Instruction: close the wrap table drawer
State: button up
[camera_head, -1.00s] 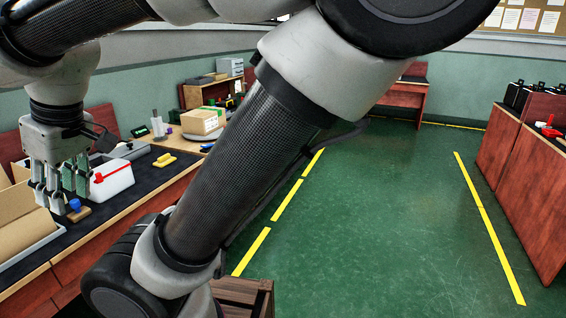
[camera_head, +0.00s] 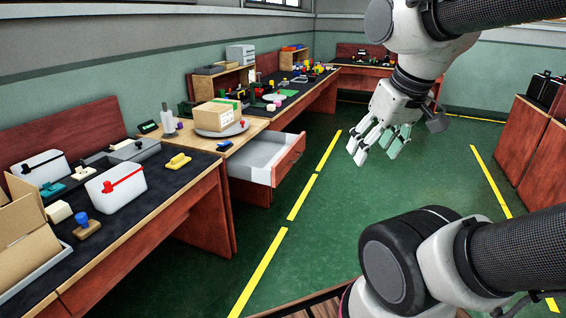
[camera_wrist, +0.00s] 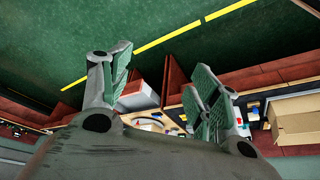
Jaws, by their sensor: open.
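The wrap table (camera_head: 226,153) stands in the middle left of the head view, with a taped cardboard box (camera_head: 217,114) on a round grey plate. Its drawer (camera_head: 268,157) is pulled out toward the aisle, with a pale tray inside and a red-brown front (camera_head: 288,160). My gripper (camera_head: 372,150) is open and empty, above the green floor to the right of the drawer front and apart from it. In the wrist view the gripper's green-padded fingers (camera_wrist: 163,85) are spread, and a pale and red-brown part that looks like the drawer (camera_wrist: 139,97) shows between them.
A long dark-topped bench (camera_head: 160,190) at the left holds white bins, a stamp and an open carton (camera_head: 25,235). Another bench (camera_head: 315,92) lies beyond the wrap table. Red-brown cabinets (camera_head: 520,140) stand at the right. The green floor between the yellow lines is clear.

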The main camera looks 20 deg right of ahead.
aim_at(265, 159)
jog(key=z, duration=0.45)
jog(key=i+l+u, duration=0.2)
jog(key=i+l, duration=0.5)
